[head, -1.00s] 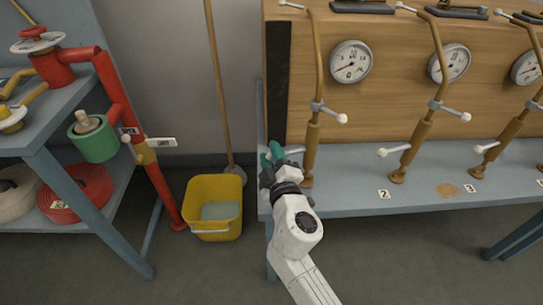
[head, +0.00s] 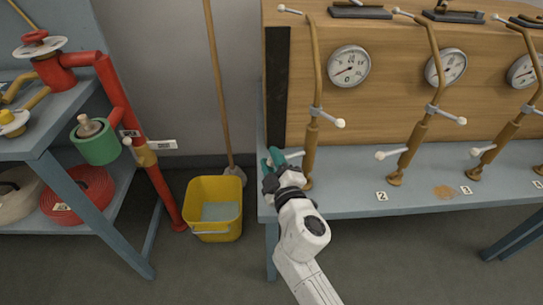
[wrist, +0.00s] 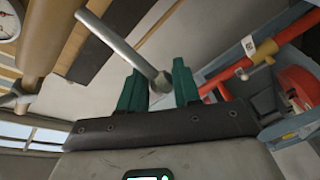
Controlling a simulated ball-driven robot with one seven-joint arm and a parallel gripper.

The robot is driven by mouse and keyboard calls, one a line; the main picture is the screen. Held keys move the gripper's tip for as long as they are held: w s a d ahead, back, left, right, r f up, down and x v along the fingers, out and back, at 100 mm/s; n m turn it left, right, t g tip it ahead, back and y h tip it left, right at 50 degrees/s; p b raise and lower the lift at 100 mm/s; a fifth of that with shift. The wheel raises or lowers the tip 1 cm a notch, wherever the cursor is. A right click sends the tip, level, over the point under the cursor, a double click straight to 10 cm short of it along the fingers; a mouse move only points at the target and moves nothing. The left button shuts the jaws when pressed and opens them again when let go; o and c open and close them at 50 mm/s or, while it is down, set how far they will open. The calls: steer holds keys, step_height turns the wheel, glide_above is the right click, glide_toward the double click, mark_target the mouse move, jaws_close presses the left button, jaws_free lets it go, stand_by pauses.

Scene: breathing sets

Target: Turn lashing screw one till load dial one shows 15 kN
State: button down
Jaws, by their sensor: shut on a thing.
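The leftmost brass lashing screw (head: 311,145) stands tilted slightly against the wooden crate, with load dial one (head: 349,66) above it to the right. The dial's needle points to the lower left; its numbers are too small to read. My gripper (head: 272,158) is at the left end of the screw's lower grey cross bar (head: 294,154). In the wrist view, the bar's end knob (wrist: 162,83) sits between the green fingers of my gripper (wrist: 160,88), which is shut on it. The number tag of this screw is not visible.
Screws two (head: 416,140) and three (head: 503,140) stand to the right, each with a dial above. A yellow bucket (head: 214,225) with a mop stands on the floor to the left. A blue rack (head: 100,240) with red pipework is at far left.

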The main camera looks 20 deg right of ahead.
steer(key=s+n+y+p, duration=0.1)
steer(key=y+p, duration=0.1)
steer(key=p, duration=0.3)
steer(key=s+n+g+y+p, duration=0.1)
steer(key=s+n+y+p, duration=0.1)
steer(key=y+p, duration=0.1)
steer(key=s+d+n+y+p, duration=0.1)
steer(key=n+y+p, duration=0.1)
steer(key=p, duration=0.4)
steer(key=shift+s+r+y+p, duration=0.1)
steer(key=shift+s+y+p, duration=0.1)
steer(key=shift+y+p, duration=0.15)
steer(key=shift+s+d+n+g+y+p, duration=0.25)
steer(key=shift+s+n+g+y+p, duration=0.25)
steer(key=shift+y, duration=0.35)
steer(key=shift+s+d+f+n+g+y+b, duration=0.2)
steer(key=shift+s+d+n+g+y, duration=0.35)
steer(key=shift+n+g+y, duration=0.4)
steer(key=shift+s+d+f+n+g+y+b, duration=0.15)
steer(key=shift+s+d+n+g+y, duration=0.5)
steer(key=shift+y, duration=0.4)
steer(key=shift+s+d+f+n+g+y+b, duration=0.15)
steer(key=shift+s+d+n+g+y, duration=0.25)
steer(key=shift+n+g+y, duration=0.55)
steer(key=shift+s+r, duration=0.1)
